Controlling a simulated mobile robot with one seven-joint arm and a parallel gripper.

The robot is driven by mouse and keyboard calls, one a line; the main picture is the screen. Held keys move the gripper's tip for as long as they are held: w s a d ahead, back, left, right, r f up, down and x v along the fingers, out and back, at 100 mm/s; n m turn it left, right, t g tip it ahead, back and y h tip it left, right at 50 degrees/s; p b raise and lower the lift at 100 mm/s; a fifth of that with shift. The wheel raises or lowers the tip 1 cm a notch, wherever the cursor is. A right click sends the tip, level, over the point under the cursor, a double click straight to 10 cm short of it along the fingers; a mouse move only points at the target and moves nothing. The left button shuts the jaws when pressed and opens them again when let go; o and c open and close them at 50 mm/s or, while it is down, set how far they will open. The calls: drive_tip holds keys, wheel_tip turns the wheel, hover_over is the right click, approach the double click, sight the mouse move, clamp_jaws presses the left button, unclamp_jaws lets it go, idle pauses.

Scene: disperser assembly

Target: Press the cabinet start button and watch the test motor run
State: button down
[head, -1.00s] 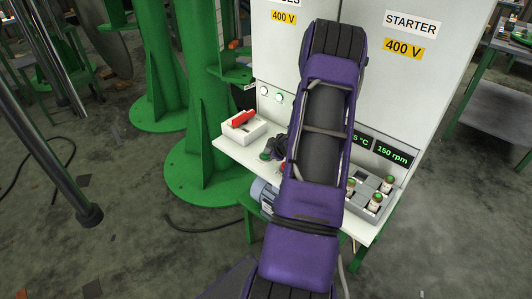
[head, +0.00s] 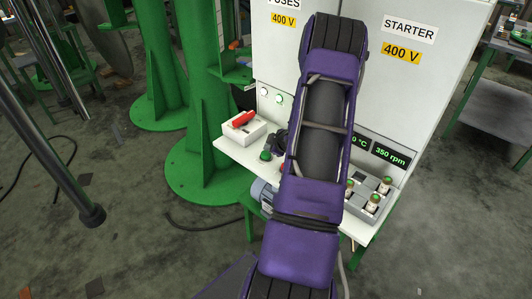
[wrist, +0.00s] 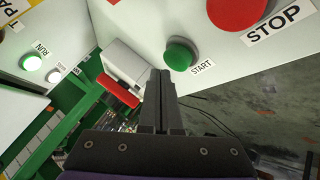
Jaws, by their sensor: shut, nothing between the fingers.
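The green START button (head: 265,156) is on the white ledge of the cabinet (head: 420,70). In the wrist view the START button (wrist: 180,54) stands just beyond and right of my gripper's tips (wrist: 160,74); contact cannot be told. My gripper is shut and empty. The red STOP button (wrist: 236,8) is further right. The green RUN lamp (wrist: 32,62) glows. A display (head: 389,155) reads 350 rpm; the temperature display beside it is partly hidden by my arm. A grey-blue motor (head: 262,193) shows at the ledge's left edge; its shaft is not visible.
A white box with a red handle (head: 243,121) stands left of the START button. A grey block with several green-topped parts (head: 372,200) sits on the right of the ledge. Green columns (head: 200,100) stand close on the left.

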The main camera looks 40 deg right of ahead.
sight(268, 155)
drive_tip(key=shift+r+p, duration=2.1)
drive_tip(key=shift+r, duration=0.45)
